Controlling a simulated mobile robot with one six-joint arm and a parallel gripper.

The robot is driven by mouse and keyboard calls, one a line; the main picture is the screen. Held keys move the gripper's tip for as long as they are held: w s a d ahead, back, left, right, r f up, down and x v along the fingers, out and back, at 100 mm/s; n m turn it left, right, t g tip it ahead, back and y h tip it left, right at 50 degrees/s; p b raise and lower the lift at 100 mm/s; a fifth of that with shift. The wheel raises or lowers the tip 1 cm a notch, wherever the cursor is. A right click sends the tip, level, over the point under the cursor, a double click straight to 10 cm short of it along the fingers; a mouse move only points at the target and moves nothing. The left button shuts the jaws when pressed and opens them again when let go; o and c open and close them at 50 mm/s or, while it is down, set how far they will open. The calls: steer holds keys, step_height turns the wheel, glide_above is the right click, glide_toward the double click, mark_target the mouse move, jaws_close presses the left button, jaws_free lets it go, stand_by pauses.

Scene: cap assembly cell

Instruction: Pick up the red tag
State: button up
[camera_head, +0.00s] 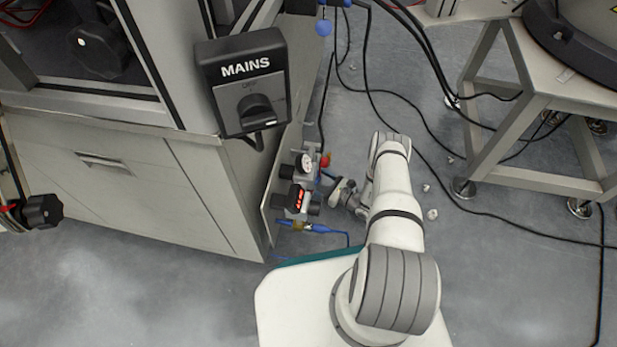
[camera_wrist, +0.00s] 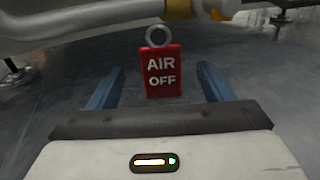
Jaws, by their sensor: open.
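The red tag (camera_wrist: 163,73) reads "AIR OFF" and hangs upright from a grey ring (camera_wrist: 158,35) in the wrist view. Above it are a yellow fitting (camera_wrist: 180,9) and a pale horizontal pipe. My gripper (camera_wrist: 160,72) is open, with one blue finger on each side of the tag in the picture. Clear gaps show on both sides, and neither finger touches it. I cannot tell how deep the tag sits between the fingers. In the head view, my gripper (camera_head: 337,190) is beside the air unit on the cabinet's side; I cannot identify the tag there for certain.
The air unit has a round gauge (camera_head: 305,164), a red-lit display (camera_head: 298,199) and blue hoses (camera_head: 322,229). A grey cabinet (camera_head: 140,185) with a MAINS switch (camera_head: 247,82) stands left. Black cables (camera_head: 480,212) cross the floor toward a metal stand (camera_head: 500,150) at right.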

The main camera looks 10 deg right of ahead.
steer(key=shift+b+x, duration=0.3)
steer(key=shift+x, duration=1.1)
steer(key=shift+c, duration=0.4)
steer(key=c, duration=1.1)
steer(key=shift+o, duration=0.2)
